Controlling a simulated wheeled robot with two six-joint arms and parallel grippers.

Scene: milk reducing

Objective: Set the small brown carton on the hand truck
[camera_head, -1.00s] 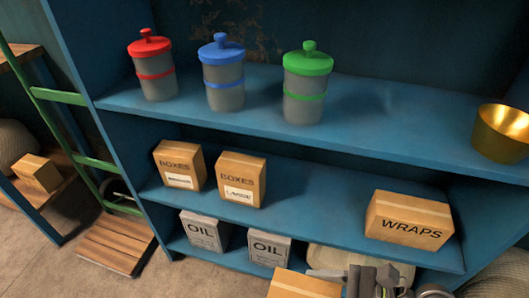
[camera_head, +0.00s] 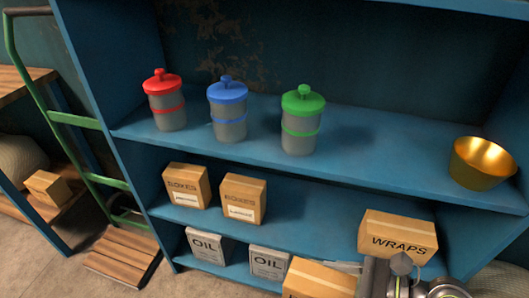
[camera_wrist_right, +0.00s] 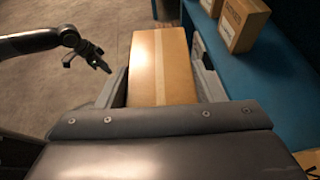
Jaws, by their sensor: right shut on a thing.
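A brown carton (camera_head: 318,277) with a tape strip is at the bottom of the head view, cut off by the frame edge. My right gripper (camera_head: 362,283) is shut on it. In the right wrist view the carton (camera_wrist_right: 162,62) sits between the two grey fingers. The hand truck (camera_head: 76,120) has a green frame and stands upright left of the shelf. Its slatted wooden platform (camera_head: 123,255) is low by the floor and bare. My left gripper (camera_wrist_right: 88,58) shows only in the right wrist view, left of the carton, with its fingers apart and empty.
The blue shelf unit (camera_head: 330,160) holds red, blue and green lidded jars, a brass pot (camera_head: 481,163), BOXES cartons (camera_head: 243,199), a WRAPS carton (camera_head: 398,235) and OIL boxes (camera_head: 268,263). A small box (camera_head: 47,188) sits on a wooden rack at far left.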

